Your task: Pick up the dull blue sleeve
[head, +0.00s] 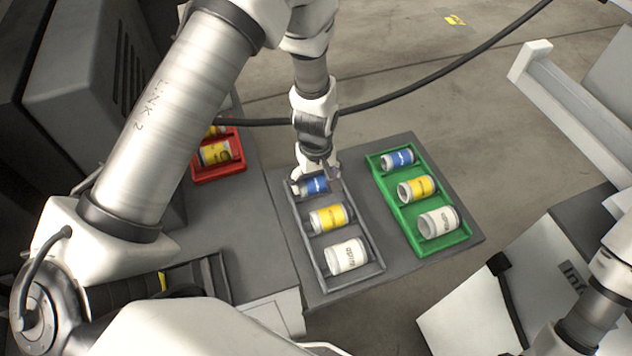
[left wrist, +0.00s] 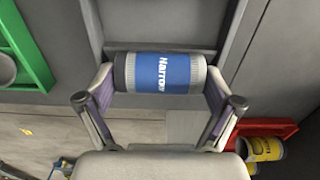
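A blue sleeve with grey ends (head: 314,185) lies on its side in the far compartment of the grey tray (head: 330,289). My left gripper (head: 318,178) is down over it and partly hides it in the head view. In the left wrist view the sleeve (left wrist: 160,73) lies between the fingers of my left gripper (left wrist: 160,88), which are spread wide, one near each end. I cannot tell whether they touch it. A second blue sleeve (head: 398,158) lies in the far compartment of the green tray (head: 441,248). My right gripper is out of view.
Yellow sleeves (head: 328,217) (head: 416,188) and white sleeves (head: 346,255) (head: 438,222) lie in the nearer compartments of both trays. A red tray (head: 219,175) with yellow sleeves stands at left. A black cable (head: 440,79) crosses behind my left gripper.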

